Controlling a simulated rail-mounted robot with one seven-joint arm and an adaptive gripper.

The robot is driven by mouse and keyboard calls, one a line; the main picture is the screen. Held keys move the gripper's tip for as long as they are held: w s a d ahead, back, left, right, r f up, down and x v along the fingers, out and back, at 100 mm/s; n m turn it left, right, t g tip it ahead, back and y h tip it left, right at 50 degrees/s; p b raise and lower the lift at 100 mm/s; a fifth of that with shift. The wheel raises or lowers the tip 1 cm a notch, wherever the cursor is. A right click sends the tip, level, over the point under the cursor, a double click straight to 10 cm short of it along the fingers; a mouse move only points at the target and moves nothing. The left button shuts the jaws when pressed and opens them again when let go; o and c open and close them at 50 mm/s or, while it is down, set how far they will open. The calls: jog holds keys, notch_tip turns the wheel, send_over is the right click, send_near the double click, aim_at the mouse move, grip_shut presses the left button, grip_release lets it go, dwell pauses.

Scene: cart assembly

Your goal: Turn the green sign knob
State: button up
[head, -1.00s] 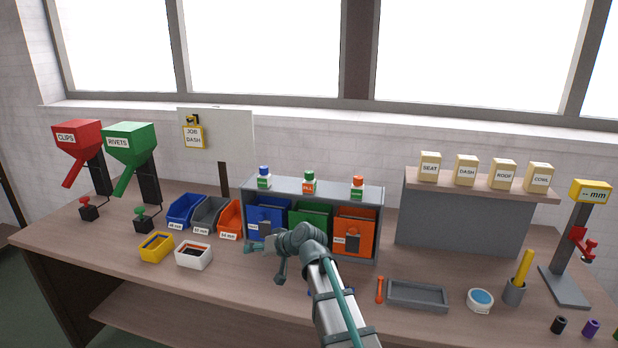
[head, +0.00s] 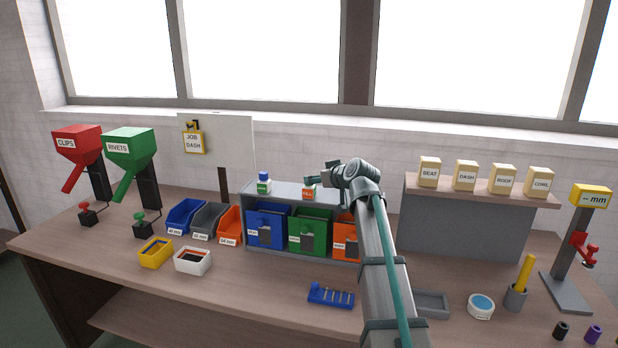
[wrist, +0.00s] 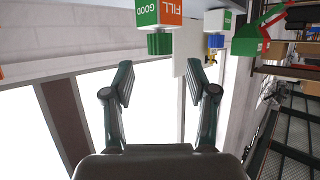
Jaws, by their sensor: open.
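The green-knob sign (head: 308,194) stands on top of the grey shelf unit, with its orange FILL face toward the head camera. My gripper (head: 318,174) is beside its top in the head view and hides most of the knob. In the wrist view, where things appear upside down, the sign (wrist: 158,13) shows an orange FILL face and a green GOOD face. Its green knob (wrist: 160,44) is just beyond the fingertips, roughly centred between them. My gripper (wrist: 160,82) is open and empty there; no contact with the knob shows.
A blue-knob sign (head: 264,183) stands to the left on the same shelf unit (head: 285,188). My arm hides the orange-knob sign. A white board (head: 232,143) stands behind to the left. A raised shelf (head: 480,183) with several labelled boxes stands to the right.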

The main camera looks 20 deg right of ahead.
aim_at(309, 187)
jog(key=p+x, duration=0.1)
jog(key=x, duration=0.5)
jog(key=shift+w, duration=0.1)
grip_shut()
